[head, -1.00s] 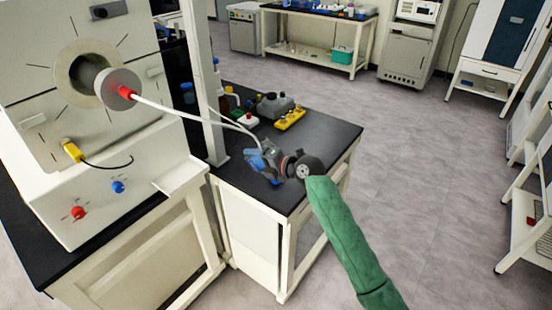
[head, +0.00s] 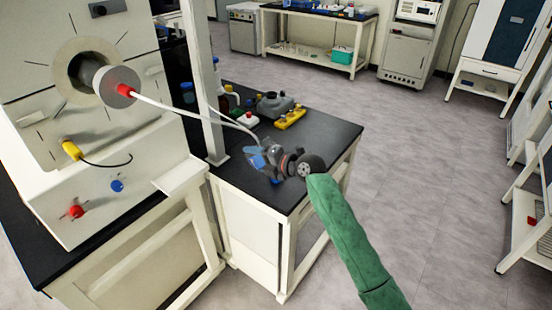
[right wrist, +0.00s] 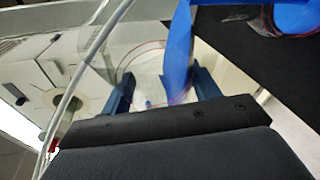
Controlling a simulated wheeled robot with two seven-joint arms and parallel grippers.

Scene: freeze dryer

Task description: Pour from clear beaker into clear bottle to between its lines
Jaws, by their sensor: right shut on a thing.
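My right gripper (head: 262,160) is over the near part of the black bench in the head view. In the right wrist view its two dark blue fingers (right wrist: 162,86) are shut on a clear, round-rimmed vessel (right wrist: 146,68), which looks like the clear beaker. The vessel is nearly see-through, and its fill level cannot be read. A bright blue part (right wrist: 178,50) shows beside the right finger, and more blue with clear, reddish edges (right wrist: 293,16) lies at the upper right. I cannot tell whether this is the clear bottle. Its lines are not readable. My left gripper is out of view.
The black bench (head: 325,140) carries a yellow block (head: 290,118), a grey device (head: 274,104) and several bottles at the back. A white hose (head: 190,113) runs from the machine at left towards my right gripper. The bench's right side is clear.

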